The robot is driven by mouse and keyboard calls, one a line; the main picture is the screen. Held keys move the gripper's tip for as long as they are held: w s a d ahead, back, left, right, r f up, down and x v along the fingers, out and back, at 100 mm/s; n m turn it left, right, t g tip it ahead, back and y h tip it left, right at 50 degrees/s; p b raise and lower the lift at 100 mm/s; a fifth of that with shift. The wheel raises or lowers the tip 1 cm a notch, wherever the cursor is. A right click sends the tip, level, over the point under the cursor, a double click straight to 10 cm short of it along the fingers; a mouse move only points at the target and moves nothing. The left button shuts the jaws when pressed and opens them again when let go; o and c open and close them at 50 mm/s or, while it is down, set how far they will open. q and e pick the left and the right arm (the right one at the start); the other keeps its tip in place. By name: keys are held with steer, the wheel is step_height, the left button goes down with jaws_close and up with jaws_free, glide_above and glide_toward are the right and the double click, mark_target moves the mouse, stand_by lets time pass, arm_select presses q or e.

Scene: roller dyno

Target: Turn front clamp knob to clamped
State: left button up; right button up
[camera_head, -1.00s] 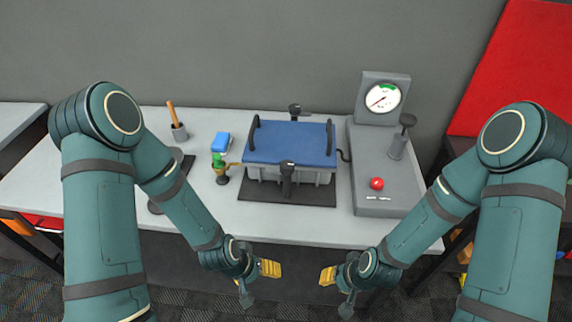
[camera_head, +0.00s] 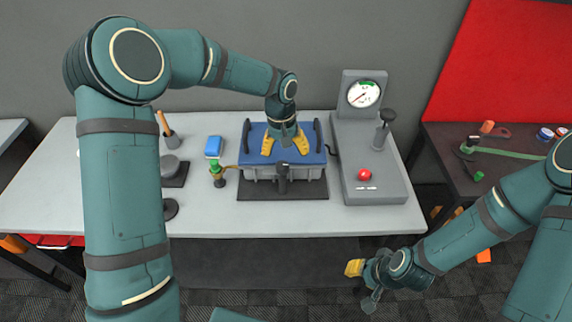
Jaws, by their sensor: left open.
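The front clamp knob (camera_head: 282,169) is a black knob on a post at the front of the roller unit, whose grey body (camera_head: 262,174) has a blue top (camera_head: 312,157) with two black handles. My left gripper (camera_head: 285,149) is open, fingers pointing down over the blue top, just behind the front knob and apart from it as far as I can see. The rear clamp knob is hidden behind my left arm. My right gripper (camera_head: 355,268) is low in front of the table; only one yellow finger shows clearly, so its opening is unclear.
A grey console (camera_head: 380,190) with a gauge (camera_head: 364,94), a red button (camera_head: 364,175) and a black-topped lever (camera_head: 384,128) stands right of the unit. A green-capped bottle (camera_head: 217,172) and blue block (camera_head: 213,146) are to the left. The table front (camera_head: 270,222) is clear.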

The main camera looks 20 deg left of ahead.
mark_target(282, 164)
arm_select(q)
step_height(282, 164, up, 5)
steer(key=w+a+y, duration=0.1)
steer(key=w, duration=0.1)
steer(key=shift+n, duration=0.3)
steer(key=f, duration=1.3)
steer(key=shift+s+a+f, duration=0.15)
steer(key=shift+s+f, duration=0.1)
steer(key=shift+f, duration=0.05)
steer(key=c, duration=1.2)
